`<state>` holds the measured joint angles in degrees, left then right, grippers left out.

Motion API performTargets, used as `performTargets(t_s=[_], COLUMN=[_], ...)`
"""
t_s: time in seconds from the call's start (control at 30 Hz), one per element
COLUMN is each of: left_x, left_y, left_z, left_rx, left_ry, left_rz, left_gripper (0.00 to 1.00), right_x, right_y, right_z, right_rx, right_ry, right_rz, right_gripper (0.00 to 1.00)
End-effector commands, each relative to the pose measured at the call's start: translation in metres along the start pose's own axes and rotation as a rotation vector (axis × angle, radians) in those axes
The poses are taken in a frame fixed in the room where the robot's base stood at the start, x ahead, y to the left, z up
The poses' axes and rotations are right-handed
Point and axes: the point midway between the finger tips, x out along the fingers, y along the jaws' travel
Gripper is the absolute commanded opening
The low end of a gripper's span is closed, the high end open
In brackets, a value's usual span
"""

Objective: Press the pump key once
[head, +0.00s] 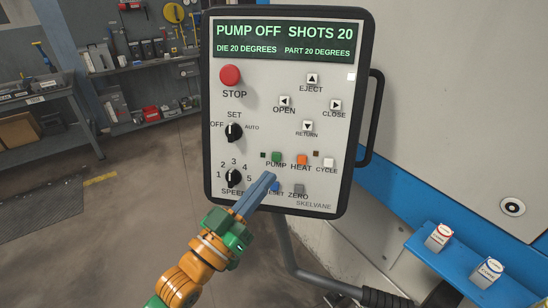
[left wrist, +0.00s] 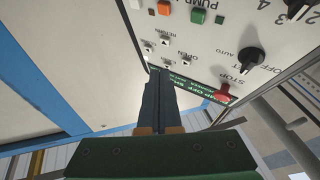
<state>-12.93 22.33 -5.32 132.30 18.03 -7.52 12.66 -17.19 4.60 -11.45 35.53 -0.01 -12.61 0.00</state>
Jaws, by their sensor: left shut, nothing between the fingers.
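The green pump key (head: 276,158) sits on the light grey control panel (head: 320,190), just above the label PUMP. A small dark square (head: 263,155) is to its left. The display (head: 288,40) reads PUMP OFF and SHOTS 20. My left gripper (head: 268,178) is shut and empty; its blue-grey fingertips appear just below the pump key and label, partly covering the reset label. Whether they touch the panel cannot be told. In the left wrist view the green key (left wrist: 164,8) is at the top edge, beyond the shut fingers (left wrist: 156,75). My right gripper is not in view.
Near the pump key are the orange heat key (head: 302,159), white cycle key (head: 328,162), blue reset key (head: 275,187) and grey zero key (head: 299,189). A red stop button (head: 230,75) and two black knobs are at left. A blue shelf (head: 452,272) holds small boxes.

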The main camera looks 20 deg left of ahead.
Motion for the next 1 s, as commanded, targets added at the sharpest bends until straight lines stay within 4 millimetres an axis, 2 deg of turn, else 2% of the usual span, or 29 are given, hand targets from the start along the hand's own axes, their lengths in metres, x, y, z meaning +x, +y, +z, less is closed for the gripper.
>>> performTargets(t_s=[0.27, 0.43, 0.8, 1.0], left_x=[0.000, 0.004, 0.040, 0.056], left_y=[0.001, -0.003, -0.030, -0.040], left_z=[-0.002, 0.004, 0.033, 0.042], left_rx=[0.000, 0.000, 0.002, 0.000], left_ry=[0.005, 0.006, 0.005, 0.004], left_rz=[0.003, 0.003, 0.003, 0.003], left_gripper=[0.00, 0.00, 0.00, 0.00], right_x=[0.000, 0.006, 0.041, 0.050], right_y=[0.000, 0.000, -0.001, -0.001], right_z=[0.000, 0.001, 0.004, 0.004], right_rx=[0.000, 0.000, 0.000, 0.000], right_ry=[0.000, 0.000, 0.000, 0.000], right_rz=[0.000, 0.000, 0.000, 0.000], right_gripper=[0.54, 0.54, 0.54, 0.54])
